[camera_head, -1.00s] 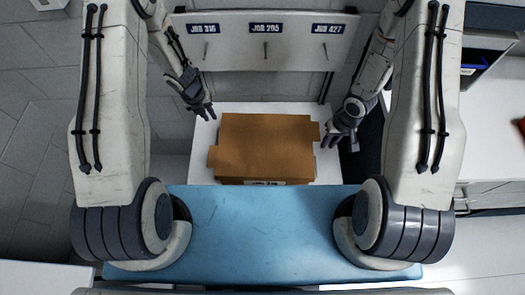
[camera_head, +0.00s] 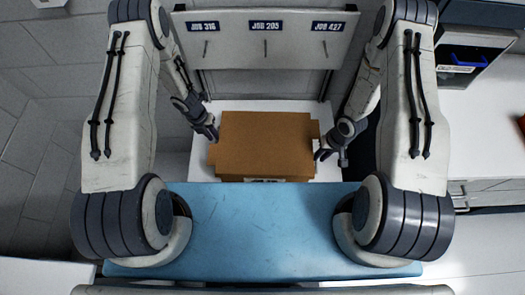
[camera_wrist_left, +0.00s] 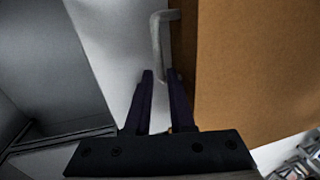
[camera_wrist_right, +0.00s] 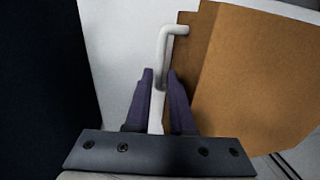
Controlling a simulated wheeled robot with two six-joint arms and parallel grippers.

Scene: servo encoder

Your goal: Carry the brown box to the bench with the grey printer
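The brown box (camera_head: 265,145) sits on a white surface in front of me, a pale label partly showing on its near side. My left gripper (camera_head: 211,132) is at the box's left side. My right gripper (camera_head: 328,153) is at the box's right side. In the right wrist view its fingers (camera_wrist_right: 159,72) are apart, and a white handle (camera_wrist_right: 163,45) lies at the tips. The grey printer is not recognisable in view.
A board (camera_head: 265,42) with JOB 316, JOB 205 and JOB 427 labels stands behind the box. My blue-topped front (camera_head: 265,235) is below. Grey floor is open at left.

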